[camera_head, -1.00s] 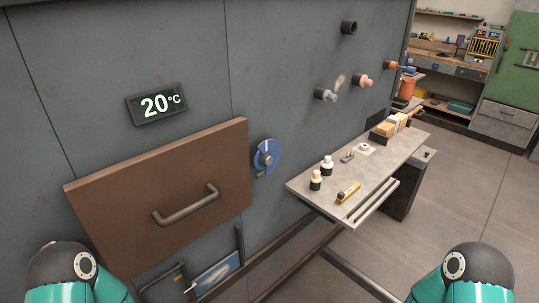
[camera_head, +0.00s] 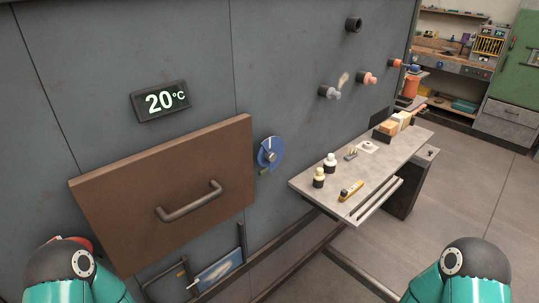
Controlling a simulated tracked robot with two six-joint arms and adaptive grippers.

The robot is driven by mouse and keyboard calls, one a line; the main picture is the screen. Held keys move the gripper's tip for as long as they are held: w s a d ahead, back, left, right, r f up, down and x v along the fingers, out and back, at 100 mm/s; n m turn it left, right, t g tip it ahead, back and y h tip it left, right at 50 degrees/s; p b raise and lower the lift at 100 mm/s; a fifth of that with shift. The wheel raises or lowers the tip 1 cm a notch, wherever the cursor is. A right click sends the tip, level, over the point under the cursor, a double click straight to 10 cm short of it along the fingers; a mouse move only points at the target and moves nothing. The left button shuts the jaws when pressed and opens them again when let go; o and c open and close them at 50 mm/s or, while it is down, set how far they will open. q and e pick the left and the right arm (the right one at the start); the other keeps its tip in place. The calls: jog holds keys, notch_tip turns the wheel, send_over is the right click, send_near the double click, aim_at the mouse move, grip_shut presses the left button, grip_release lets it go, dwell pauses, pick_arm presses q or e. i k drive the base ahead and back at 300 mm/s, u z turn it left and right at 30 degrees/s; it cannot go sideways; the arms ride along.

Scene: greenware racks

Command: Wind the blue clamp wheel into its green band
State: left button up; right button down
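The blue clamp wheel (camera_head: 269,153) is a small round dial with a grey hub and a white mark near its top. It sits on the grey kiln wall just right of the brown door. A small green patch (camera_head: 264,171) shows at its lower left edge; whether this is the whole band I cannot tell. Nothing touches the wheel. Only the upper parts of my two arms show at the bottom left and bottom right corners. Both grippers are out of the picture.
The brown door (camera_head: 130,205) with a bar handle (camera_head: 190,201) is left of the wheel. A display (camera_head: 160,101) above reads 20°C. A grey shelf (camera_head: 325,195) with bottles and small tools juts out at the right. Plugs stick out of the wall above it. Floor at right is clear.

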aim_at(271, 154)
jog(key=z, duration=1.35)
jog(key=i, duration=0.15)
jog(key=u, duration=3.05)
jog(key=k, duration=0.85)
jog(key=z, duration=0.8)
jog(key=i, duration=1)
jog(key=z, duration=0.15)
